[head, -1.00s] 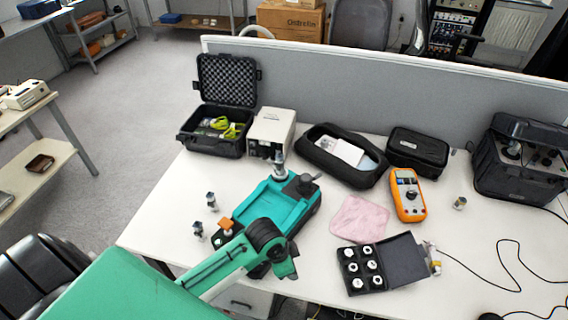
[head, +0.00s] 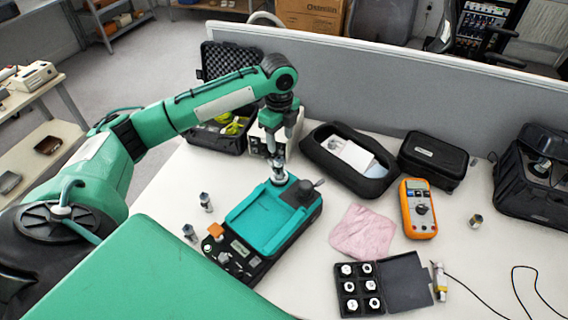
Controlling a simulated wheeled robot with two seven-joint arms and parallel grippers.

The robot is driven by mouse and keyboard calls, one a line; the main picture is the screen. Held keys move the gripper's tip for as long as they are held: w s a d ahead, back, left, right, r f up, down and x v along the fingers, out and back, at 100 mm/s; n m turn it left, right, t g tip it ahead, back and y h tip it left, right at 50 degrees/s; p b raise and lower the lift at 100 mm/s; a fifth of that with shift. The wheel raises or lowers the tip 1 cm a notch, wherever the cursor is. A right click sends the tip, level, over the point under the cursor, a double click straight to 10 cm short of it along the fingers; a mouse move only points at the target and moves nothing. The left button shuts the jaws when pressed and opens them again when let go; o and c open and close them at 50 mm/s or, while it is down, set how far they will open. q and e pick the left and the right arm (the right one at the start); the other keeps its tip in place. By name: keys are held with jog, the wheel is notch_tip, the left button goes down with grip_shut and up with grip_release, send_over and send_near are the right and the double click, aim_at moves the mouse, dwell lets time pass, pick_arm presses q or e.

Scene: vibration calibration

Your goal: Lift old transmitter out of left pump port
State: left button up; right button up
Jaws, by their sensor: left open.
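The teal pump unit (head: 262,222) sits on the white table. The old transmitter (head: 278,174), a small silver cylinder, stands upright at the pump's far end in the head view. My left gripper (head: 279,150) points down directly above it, fingers apart, one to each side of its top. I cannot tell whether the fingers touch it. The port under the transmitter is hidden. My right gripper is not in view.
Small metal fittings (head: 206,203) stand left of the pump. A beige box (head: 257,142) and an open black case (head: 212,136) stand behind it. Right are a pink cloth (head: 361,232), an orange multimeter (head: 418,208) and a black tray of white-topped parts (head: 400,283).

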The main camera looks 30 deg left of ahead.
aim_at(279, 158)
pick_arm(q)
jog(key=f, duration=0.2)
jog(key=f+p, duration=0.1)
jog(key=f, duration=0.1)
jog(key=a+f, duration=0.1)
jog(key=f, duration=0.2)
jog(key=shift+w+a, duration=0.1)
jog(key=shift+w, duration=0.15)
notch_tip(279, 158, down, 4)
jog(key=shift+w+f+p, duration=0.1)
jog(key=shift+w+p, duration=0.05)
jog(key=shift+p, duration=1.05)
jog(key=shift+f, duration=0.55)
grip_shut()
jog(key=shift+r, duration=0.1)
